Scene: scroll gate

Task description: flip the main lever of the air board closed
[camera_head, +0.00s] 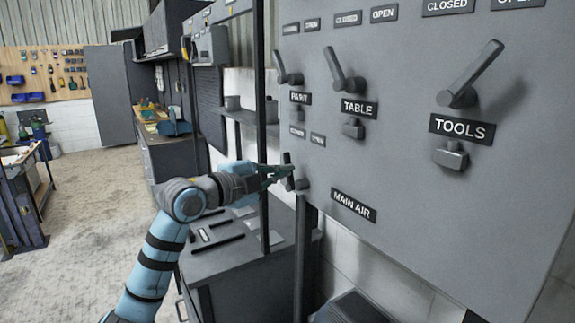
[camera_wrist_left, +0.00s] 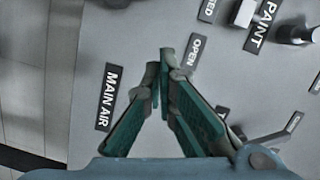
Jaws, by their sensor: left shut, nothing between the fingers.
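The air board (camera_head: 400,185) is a large grey panel on the right in the head view. Its main lever (camera_head: 288,178) is a small dark handle at the lower left edge, above and left of the MAIN AIR label (camera_head: 353,206). The handle points up, leaning slightly left, below two small labels. My left gripper (camera_head: 287,170) is at this handle, shut with nothing between its fingers. In the left wrist view the fingertips of the left gripper (camera_wrist_left: 163,62) meet close to the board, between the MAIN AIR and OPEN labels. The fingers mostly hide the lever there; contact is unclear.
The PAINT lever (camera_head: 288,70), TABLE lever (camera_head: 343,72) and TOOLS lever (camera_head: 470,76) stick out of the board higher up. A dark post (camera_head: 265,130) stands just left of the board. A dark cabinet (camera_head: 245,262) is below my left arm. Open floor lies to the left.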

